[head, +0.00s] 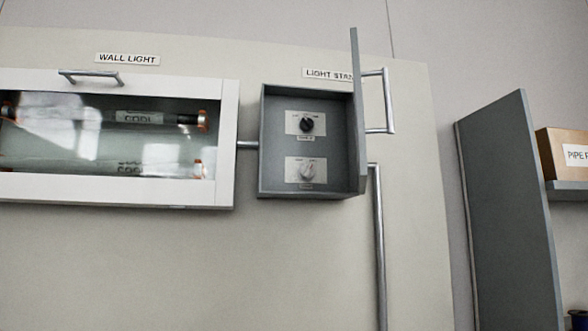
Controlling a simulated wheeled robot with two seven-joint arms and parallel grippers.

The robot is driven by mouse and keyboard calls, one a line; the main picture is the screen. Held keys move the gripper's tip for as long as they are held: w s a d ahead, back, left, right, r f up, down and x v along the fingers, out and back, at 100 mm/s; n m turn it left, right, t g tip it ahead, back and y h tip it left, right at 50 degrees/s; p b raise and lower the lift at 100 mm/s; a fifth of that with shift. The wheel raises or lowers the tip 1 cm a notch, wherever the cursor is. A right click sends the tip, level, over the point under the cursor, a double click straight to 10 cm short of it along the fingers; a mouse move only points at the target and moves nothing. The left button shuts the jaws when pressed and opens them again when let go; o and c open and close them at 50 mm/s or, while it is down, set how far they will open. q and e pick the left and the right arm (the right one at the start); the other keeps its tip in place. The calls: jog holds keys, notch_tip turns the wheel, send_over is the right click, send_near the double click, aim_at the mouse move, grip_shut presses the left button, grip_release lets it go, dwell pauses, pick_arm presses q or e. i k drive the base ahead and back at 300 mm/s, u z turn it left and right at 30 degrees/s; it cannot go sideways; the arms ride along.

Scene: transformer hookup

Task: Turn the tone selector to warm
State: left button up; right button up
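A grey control box (262,145) labelled "LIGHT STA…" is fixed to the wall panel, and its door (358,110) stands open at the right side. Inside are two rotary knobs on white plates. The upper knob (306,124) is dark. The lower knob (307,171) is light grey. The print around both knobs is too small to read, so I cannot tell which one is the tone selector or where either points. Neither of my grippers is in view.
A white-framed wall light case (228,145) with tubes behind glass is left of the box. A metal door handle (388,100) sticks out at the right. A conduit (379,250) runs down below. A grey cabinet panel (510,220) and a cardboard box (560,150) stand farther right.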

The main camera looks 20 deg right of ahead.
aim_at(306, 172)
jog(key=u, duration=1.7)
jog(key=k, duration=0.85)
jog(key=z, duration=1.1)
jog(key=i, duration=0.55)
